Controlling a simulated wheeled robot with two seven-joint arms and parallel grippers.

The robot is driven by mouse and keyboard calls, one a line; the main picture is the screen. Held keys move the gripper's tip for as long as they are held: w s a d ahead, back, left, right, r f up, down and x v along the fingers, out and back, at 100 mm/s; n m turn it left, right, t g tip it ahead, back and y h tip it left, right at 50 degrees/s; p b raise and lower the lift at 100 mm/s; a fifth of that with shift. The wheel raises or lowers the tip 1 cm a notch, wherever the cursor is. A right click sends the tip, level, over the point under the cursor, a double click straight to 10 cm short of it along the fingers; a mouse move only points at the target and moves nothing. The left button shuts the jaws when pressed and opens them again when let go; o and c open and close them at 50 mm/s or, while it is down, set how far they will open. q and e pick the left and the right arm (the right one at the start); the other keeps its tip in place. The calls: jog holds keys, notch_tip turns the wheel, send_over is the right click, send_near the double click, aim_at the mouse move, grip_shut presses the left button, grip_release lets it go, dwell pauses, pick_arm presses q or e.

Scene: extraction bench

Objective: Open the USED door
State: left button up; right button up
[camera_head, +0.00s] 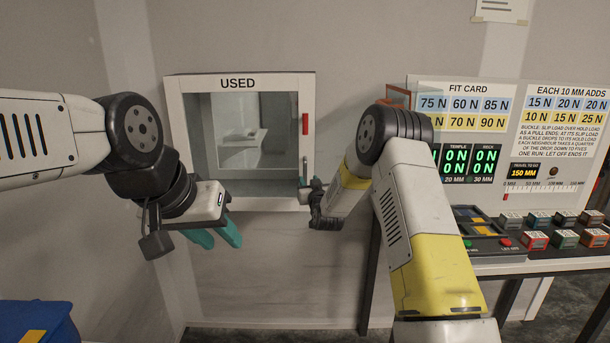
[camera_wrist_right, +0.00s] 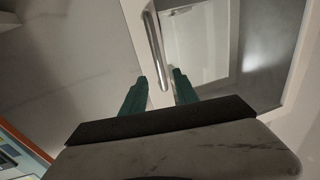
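The USED cabinet (camera_head: 240,82) is a white box on the wall with a clear front door, which looks shut. A red block (camera_head: 305,124) sits on the right side of its frame. A metal bar handle (camera_wrist_right: 154,50) shows in the right wrist view on the white door edge. My right gripper (camera_head: 312,186) is at the door's lower right; its teal fingers (camera_wrist_right: 159,78) are apart, with the handle's near end between the tips. I cannot tell whether they touch it. My left gripper (camera_head: 218,236) hangs empty below the cabinet, its teal fingers apart.
A bench with a FIT CARD panel (camera_head: 468,88) and several small coloured blocks (camera_head: 565,239) stands at the right, close to my right arm. A blue bin (camera_head: 35,322) is at the lower left. The wall below the cabinet is clear.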

aim_at(305, 174)
jog(key=w, duration=0.2)
jog(key=w+a, duration=0.1)
jog(key=w, duration=0.4)
jog(key=shift+w+a, duration=0.15)
jog(key=shift+a, duration=0.1)
jog(key=shift+c, duration=0.5)
grip_shut()
dwell(0.6)
